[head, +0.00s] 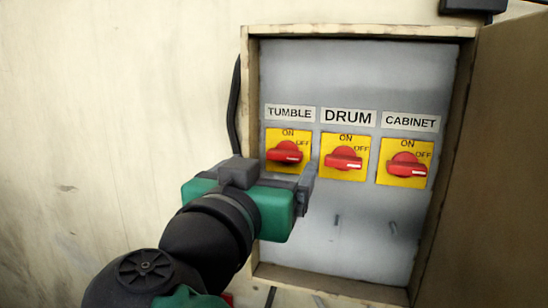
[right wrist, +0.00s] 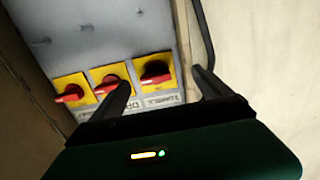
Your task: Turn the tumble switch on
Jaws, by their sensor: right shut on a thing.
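The tumble switch (head: 285,152) is a red knob on a yellow plate under the TUMBLE label. ON is printed above the knob and OFF at its upper right; its handle lies roughly level, with the pale mark at the right. My right gripper (head: 275,178) is at this switch, its body covering the area just below and left of the plate. In the right wrist view, the fingers (right wrist: 160,88) lie either side of the dark, shaded tumble knob (right wrist: 155,72). The right gripper is shut on the knob; exact finger contact is hard to see. My left gripper is not in view.
The drum switch (head: 343,158) and cabinet switch (head: 407,166) sit close to the right, their handles roughly level. The box's wooden frame (head: 360,31) surrounds the grey panel. An open door (head: 490,150) stands at the right. A black cable (head: 234,105) runs along the left.

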